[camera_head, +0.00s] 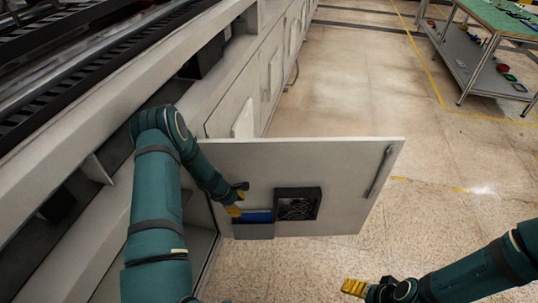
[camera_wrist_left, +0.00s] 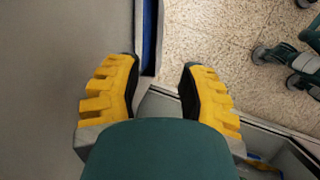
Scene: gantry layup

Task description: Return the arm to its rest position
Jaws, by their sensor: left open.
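My left arm reaches in from the left in the head view. Its gripper (camera_head: 237,203), with yellow fingers, is in front of the open cabinet door (camera_head: 345,160), just above a grey holder (camera_head: 254,231) with a blue item (camera_head: 257,216) in it. In the left wrist view the two fingers (camera_wrist_left: 160,88) stand apart with nothing held between them; a blue edge (camera_wrist_left: 149,35) shows beyond them. I cannot tell whether the gripper touches the holder. My right gripper (camera_head: 354,287) is at the bottom of the head view, over the floor; its opening is not clear.
A dark bin (camera_head: 297,203) with wire-like contents is mounted on the door beside the holder. The door has a handle (camera_head: 379,171) near its free edge. A green-topped workbench (camera_head: 500,18) stands at the back right. The floor between is clear.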

